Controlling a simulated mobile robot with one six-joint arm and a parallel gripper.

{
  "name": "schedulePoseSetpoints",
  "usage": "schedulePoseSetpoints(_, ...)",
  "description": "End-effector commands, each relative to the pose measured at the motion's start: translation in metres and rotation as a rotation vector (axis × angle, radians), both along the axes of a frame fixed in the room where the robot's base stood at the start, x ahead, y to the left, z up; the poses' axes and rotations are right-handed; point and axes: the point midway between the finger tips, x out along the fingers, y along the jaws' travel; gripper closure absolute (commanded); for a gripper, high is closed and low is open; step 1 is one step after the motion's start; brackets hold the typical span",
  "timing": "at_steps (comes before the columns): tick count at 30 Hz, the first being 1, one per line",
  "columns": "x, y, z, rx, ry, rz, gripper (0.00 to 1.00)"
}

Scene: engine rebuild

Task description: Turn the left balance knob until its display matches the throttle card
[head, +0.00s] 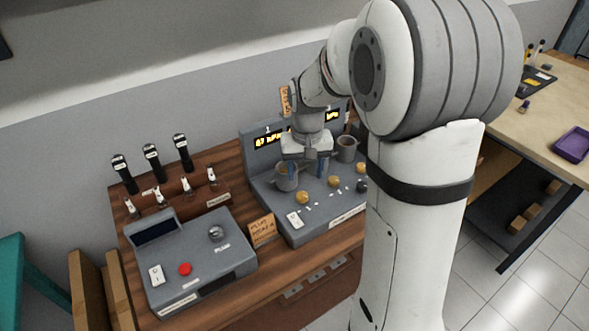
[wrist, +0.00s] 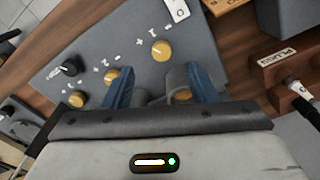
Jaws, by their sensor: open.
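The grey balance console (head: 316,221) stands on the wooden bench. Its left yellow knob (head: 302,197) is at the front left and also shows in the wrist view (wrist: 161,50). A second yellow knob (head: 333,181) is to its right. The left display (head: 268,142) has lit yellow characters, too small to read surely. My gripper (head: 306,168) is open above the console, behind the left knob and by the left grey cup (head: 287,179). In the wrist view the knob lies beyond the blue fingertips, not between them. An upright orange card (head: 285,101) behind is partly hidden and unreadable.
A second grey cup (head: 347,149) stands to the right. A black knob (head: 362,186) and white switch (head: 295,219) are on the console. A lettered card (head: 262,229) stands beside a grey box with a red button (head: 185,269).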

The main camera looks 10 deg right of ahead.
Motion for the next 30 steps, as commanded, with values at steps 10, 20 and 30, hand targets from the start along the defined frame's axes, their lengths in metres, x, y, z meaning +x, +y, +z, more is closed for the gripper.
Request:
schedulePoseSetpoints(10,0.021,0.001,-0.032,0.0,0.035,-0.011,0.48)
schedulePoseSetpoints(20,0.02,0.001,-0.083,0.0,0.036,-0.01,0.48)
schedulePoseSetpoints(30,0.021,0.001,-0.099,0.001,0.03,-0.01,0.48)
